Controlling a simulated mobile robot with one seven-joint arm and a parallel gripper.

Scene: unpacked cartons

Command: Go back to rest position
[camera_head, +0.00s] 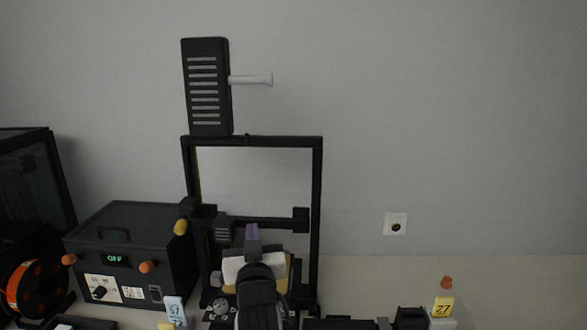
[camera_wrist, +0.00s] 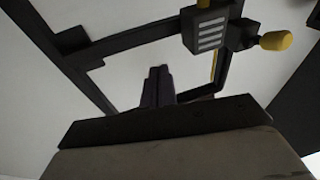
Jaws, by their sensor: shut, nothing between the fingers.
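My gripper (camera_head: 252,232) shows in the head view with its purple fingers pointing up, in front of the open frame of a black 3D printer (camera_head: 317,180). The fingers are together and hold nothing. They also show from close up in the wrist view (camera_wrist: 157,80), with the printer's dark frame and print head (camera_wrist: 210,32) beyond them. My arm hides part of the printer's lower middle. I cannot tell the exact gap between gripper and printer.
A black box with an OFF display (camera_head: 115,259) stands left of the printer, with an orange spool (camera_head: 38,287) farther left. Small numbered yellow (camera_head: 443,307) and white (camera_head: 175,311) tags stand at the front. The pale tabletop right of the printer is mostly clear towards the wall socket (camera_head: 395,224).

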